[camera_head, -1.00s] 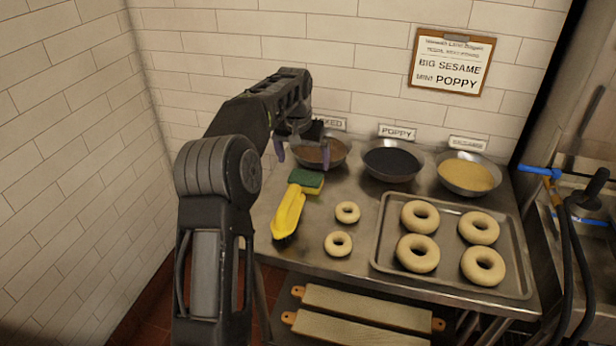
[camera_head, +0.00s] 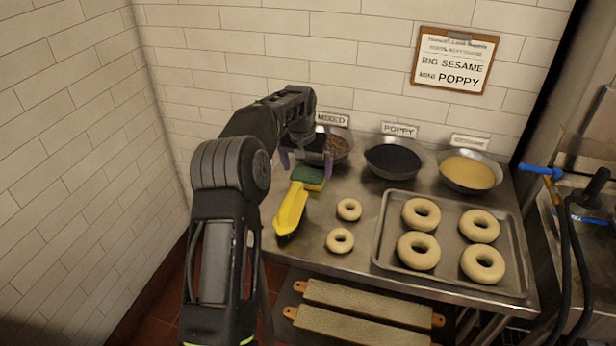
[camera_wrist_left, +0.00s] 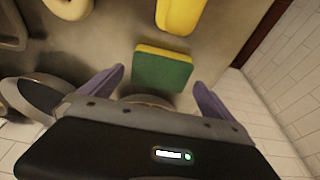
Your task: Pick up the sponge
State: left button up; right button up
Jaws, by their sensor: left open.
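The sponge (camera_head: 308,178), green on top with a yellow underside, lies on the metal table near its back left. In the left wrist view the sponge (camera_wrist_left: 163,70) sits ahead of and between the purple fingertips. My left gripper (camera_head: 305,168) is open and empty, its fingers spread to either side of the sponge's far end in the head view. In the left wrist view the gripper (camera_wrist_left: 160,84) shows both fingers apart from the sponge. My right gripper is not in view.
A yellow brush (camera_head: 290,208) lies just in front of the sponge. The mixed-seed bowl (camera_head: 340,146) is close behind the gripper. Two small bagels (camera_head: 340,241) lie to the right, beside a tray (camera_head: 380,235) of larger bagels. A wall is at left.

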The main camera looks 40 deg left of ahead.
aim_at(308, 175)
pick_arm(q)
jog(key=shift+x, duration=1.25)
jog(key=shift+c, duration=0.2)
jog(key=c, duration=1.1)
notch_tip(308, 175, up, 10)
jog(key=shift+b, duration=0.3)
